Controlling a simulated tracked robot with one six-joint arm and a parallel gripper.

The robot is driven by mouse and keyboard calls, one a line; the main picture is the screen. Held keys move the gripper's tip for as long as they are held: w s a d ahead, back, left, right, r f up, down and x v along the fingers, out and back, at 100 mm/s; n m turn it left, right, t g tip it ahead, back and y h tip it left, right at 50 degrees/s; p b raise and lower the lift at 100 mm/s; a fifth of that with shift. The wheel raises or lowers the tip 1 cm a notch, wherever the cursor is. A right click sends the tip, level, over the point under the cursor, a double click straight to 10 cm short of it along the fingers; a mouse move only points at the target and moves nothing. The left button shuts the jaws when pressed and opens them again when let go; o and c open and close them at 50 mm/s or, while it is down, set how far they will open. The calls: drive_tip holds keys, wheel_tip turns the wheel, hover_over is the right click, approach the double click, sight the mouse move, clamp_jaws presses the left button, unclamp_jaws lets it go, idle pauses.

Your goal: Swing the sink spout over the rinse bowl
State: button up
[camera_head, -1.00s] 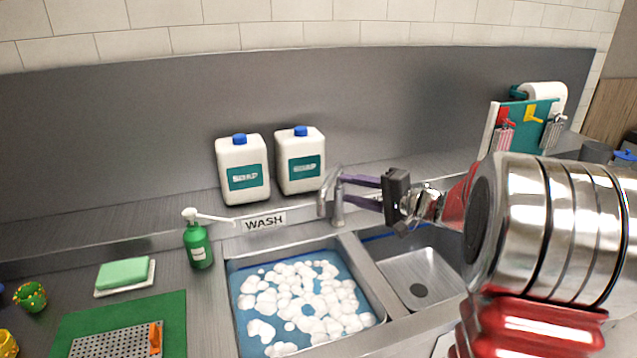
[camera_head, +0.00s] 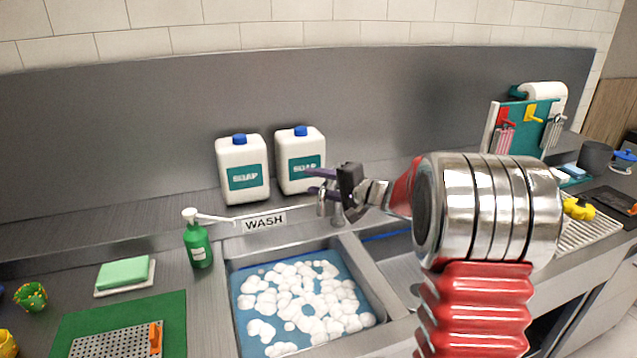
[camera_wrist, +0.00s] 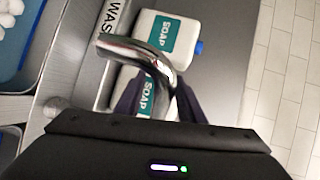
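The chrome sink spout (camera_head: 321,208) rises behind the divider between the two bowls, and its outlet end points toward the soapy wash bowl on the left. The rinse bowl (camera_head: 400,285) is the right-hand bowl, mostly hidden behind my arm. My gripper (camera_head: 318,182) is at the spout, its purple fingers spread one above the other in the head view. In the wrist view, the bent spout (camera_wrist: 140,52) runs between the two fingers (camera_wrist: 160,92), one on each side. The fingers look apart; contact with the metal is not clear.
The wash bowl (camera_head: 236,290) holds foam. Two white soap jugs (camera_head: 243,170) (camera_head: 300,150) stand close behind the spout. A green pump bottle (camera_head: 198,245) stands left of the bowl. A rack with hanging tools (camera_head: 535,115) is at the far right.

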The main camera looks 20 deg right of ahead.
clamp_jaws()
idle(0.4)
drive_tip(key=shift+f, duration=0.1)
idle(0.3)
